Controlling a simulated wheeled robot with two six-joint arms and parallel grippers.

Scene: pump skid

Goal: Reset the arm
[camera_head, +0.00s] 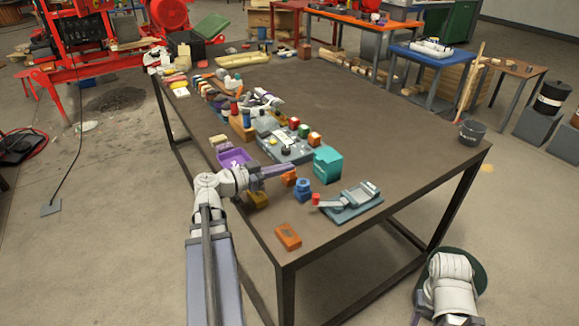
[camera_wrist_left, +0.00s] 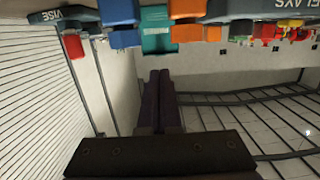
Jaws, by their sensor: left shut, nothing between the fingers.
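My left arm comes in from the lower left in the head view. My left gripper (camera_head: 291,168) is a pair of dark purple fingers stretched to the right over the near left part of the table (camera_head: 375,113). In the left wrist view the fingers (camera_wrist_left: 159,80) lie side by side, shut and empty. Orange blocks (camera_head: 289,178) and a blue piece (camera_head: 302,189) stand close to the fingertips in the head view; I cannot tell whether they touch. My right arm shows at the lower right, beside the table, but its gripper does not show clearly.
A grey vise (camera_head: 352,203) with a red handle end, a teal box (camera_head: 327,164), a purple tray (camera_head: 233,158) and an orange brick (camera_head: 288,236) are near the gripper. A dark bucket (camera_head: 471,132) stands near the right corner. The table's right half is mostly clear.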

